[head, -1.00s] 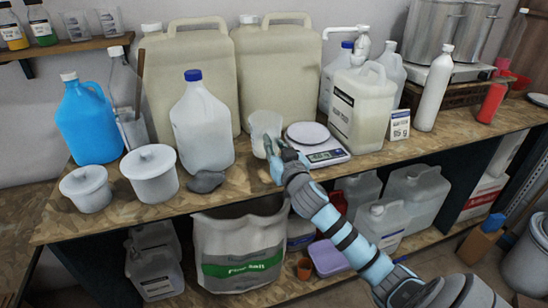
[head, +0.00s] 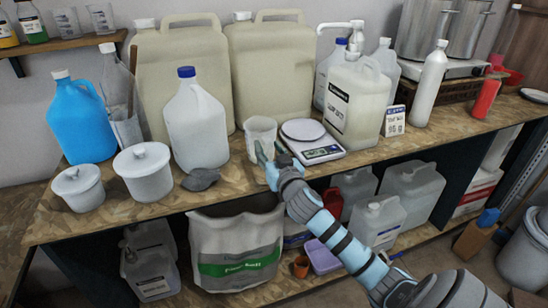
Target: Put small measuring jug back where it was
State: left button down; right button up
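The small measuring jug (head: 259,130) is a whitish translucent cup. It appears upright at the bench's front middle, left of the kitchen scale (head: 310,141) and right of the blue-capped jug. My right gripper (head: 268,150) comes from the lower right, with its fingers at the jug's lower front right. The fingers look a little apart. Whether they grip the jug's handle or wall is hidden at this size, and I cannot tell if its base rests on the bench. My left gripper is out of view.
Large beige canisters (head: 275,75) stand behind the jug. A blue-capped jug (head: 196,125), a grey scoop (head: 200,179) and lidded white pots (head: 146,174) are to the left. A pump canister (head: 355,105) stands right of the scale. Bare bench (head: 228,180) shows in front.

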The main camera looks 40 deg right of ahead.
jog(key=v, duration=1.2)
jog(key=s+d+f+n+g, duration=0.1)
jog(key=d+f+g, duration=0.15)
jog(key=f, duration=0.85)
jog(key=s+d+f+g, duration=0.1)
jog(key=d+f+g, duration=0.15)
jog(key=f, duration=0.75)
jog(key=s+a+f+n+g+y, duration=0.1)
jog(key=s+f+g, duration=0.1)
jog(key=s+f, duration=0.35)
jog(key=s+a+f+g, duration=0.1)
jog(key=s+f+g, duration=0.15)
jog(key=f, duration=0.65)
jog(key=s+a+f+n+g+y, duration=0.15)
jog(key=s+f, duration=0.25)
jog(key=f, duration=0.4)
jog(key=s+a+f+g, duration=0.1)
jog(key=s+a+f, duration=0.3)
jog(key=s, duration=0.4)
jog(key=s+a+f+g+y, duration=0.1)
jog(key=s+a+f, duration=0.3)
jog(key=s, duration=0.4)
jog(key=s+a+f+g+y, duration=0.1)
jog(key=s+a+f, duration=0.3)
jog(key=s, duration=0.4)
jog(key=shift+s+a+f+n+g, duration=0.2)
jog(key=shift+a+f+n+g, duration=0.2)
jog(key=shift+f+g, duration=0.4)
jog(key=shift+r+y, duration=0.1)
jog(key=shift+y, duration=0.15)
